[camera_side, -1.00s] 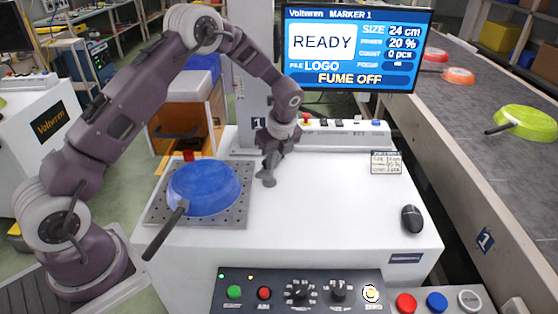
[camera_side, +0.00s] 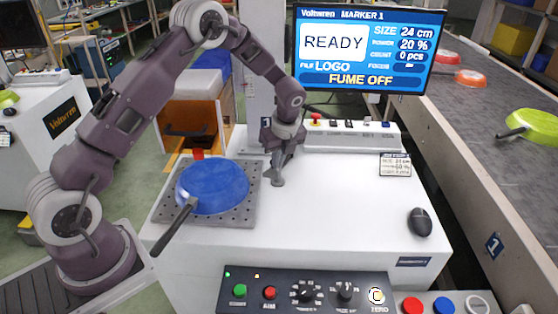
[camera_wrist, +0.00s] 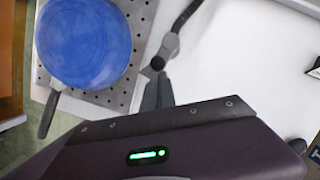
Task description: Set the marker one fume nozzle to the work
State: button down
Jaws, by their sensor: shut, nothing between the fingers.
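The fume nozzle (camera_wrist: 170,45) looks like a grey jointed piece on a dark arm with a black rounded end, beside the perforated plate in the wrist view. In the side view a grey flared piece (camera_side: 277,181) shows at my gripper's tip; I cannot tell nozzle from fingertips there. My gripper (camera_wrist: 157,92) is shut and empty, its fingers pointing at the nozzle's black end. Whether they touch is unclear. A blue pan (camera_side: 212,186) lies upside down on the perforated plate (camera_side: 243,217), its dark handle toward the front. The marker screen (camera_side: 360,48) reads READY and FUME OFF.
A control panel (camera_side: 320,291) with buttons and knobs is at the front. A mouse (camera_side: 420,222) and a small card (camera_side: 395,165) are on the white table's right. The table between plate and mouse is clear. A conveyor (camera_side: 490,130) with pans runs at the right.

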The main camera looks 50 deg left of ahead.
aim_at(268, 169)
jog(key=m, duration=0.1)
jog(key=s+a+m, duration=0.1)
jog(key=m, duration=0.1)
jog(key=a+m+t, duration=0.1)
jog(key=shift+s+a+m+h, duration=0.25)
jog(key=shift+s+m+h, duration=0.05)
jog(key=shift+s+m, duration=0.1)
jog(key=a, duration=0.2)
jog(key=a+m, duration=0.1)
jog(key=shift+s+a+m+t, duration=0.2)
jog(key=shift+a+m+t, duration=0.1)
jog(key=shift+a, duration=0.05)
jog(key=shift+w+d, duration=0.1)
jog(key=shift+w+d, duration=0.4)
jog(key=shift+w, duration=0.15)
jog(key=v, duration=0.7)
